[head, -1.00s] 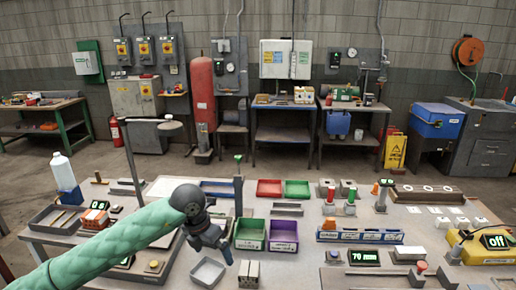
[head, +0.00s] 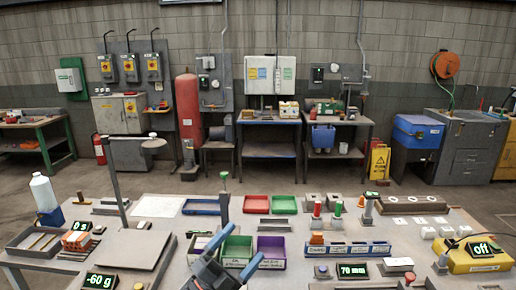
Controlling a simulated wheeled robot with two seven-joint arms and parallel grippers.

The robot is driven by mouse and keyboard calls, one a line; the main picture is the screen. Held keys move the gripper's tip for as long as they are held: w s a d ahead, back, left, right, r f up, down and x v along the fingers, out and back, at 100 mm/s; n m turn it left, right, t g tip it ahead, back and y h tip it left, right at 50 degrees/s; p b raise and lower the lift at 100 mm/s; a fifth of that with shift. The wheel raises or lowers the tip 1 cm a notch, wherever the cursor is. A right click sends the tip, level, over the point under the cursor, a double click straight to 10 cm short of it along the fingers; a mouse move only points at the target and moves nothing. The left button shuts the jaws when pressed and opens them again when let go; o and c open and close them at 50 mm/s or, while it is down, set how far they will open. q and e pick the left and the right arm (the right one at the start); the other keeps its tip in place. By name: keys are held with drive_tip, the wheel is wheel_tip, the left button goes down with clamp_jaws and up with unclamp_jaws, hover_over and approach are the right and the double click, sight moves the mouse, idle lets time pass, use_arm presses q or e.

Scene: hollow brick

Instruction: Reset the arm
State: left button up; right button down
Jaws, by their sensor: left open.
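My left gripper (head: 243,246) is at the bottom middle of the head view, dark with blue fingers. Its two fingers point up and to the right and stand apart, with no object visible between them. It shows in front of a green bin (head: 236,247) and hides part of the table's near side. I cannot tell its height above the table. My right gripper is not in view. Orange bricks (head: 76,241) sit at the left of the table, beside a grey tray (head: 22,246).
A purple bin (head: 271,250), a red bin (head: 256,204) and a second green bin (head: 284,204) stand mid-table. A blue rack (head: 345,249) and a yellow device (head: 478,262) stand to the right. A thin post (head: 115,183) rises at the left. A scale display (head: 100,281) reads -60 g.

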use_arm(q)
drive_tip(key=s+a+f+n+y, duration=0.2)
drive_tip(key=a+f+n+y, duration=1.3)
drive_tip(key=f+n+y, duration=0.3)
drive_tip(key=s+a+f+n+g, duration=0.1)
drive_tip(key=s+f+n+g, duration=0.1)
drive_tip(key=s+f+g, duration=0.65)
drive_tip(key=s+a+f+n+g, duration=0.1)
drive_tip(key=s+f+n+g, duration=0.25)
drive_tip(key=s+f, duration=0.85)
drive_tip(key=s+d+f+g, duration=0.1)
drive_tip(key=s+d+f, duration=0.1)
drive_tip(key=f, duration=1.4)
drive_tip(key=s+d+f+g, duration=0.1)
drive_tip(key=s+f, duration=0.4)
drive_tip(key=f, duration=1.1)
drive_tip(key=shift+d+m+g, duration=0.3)
drive_tip(key=shift+d+m, duration=0.1)
drive_tip(key=shift+m, duration=0.05)
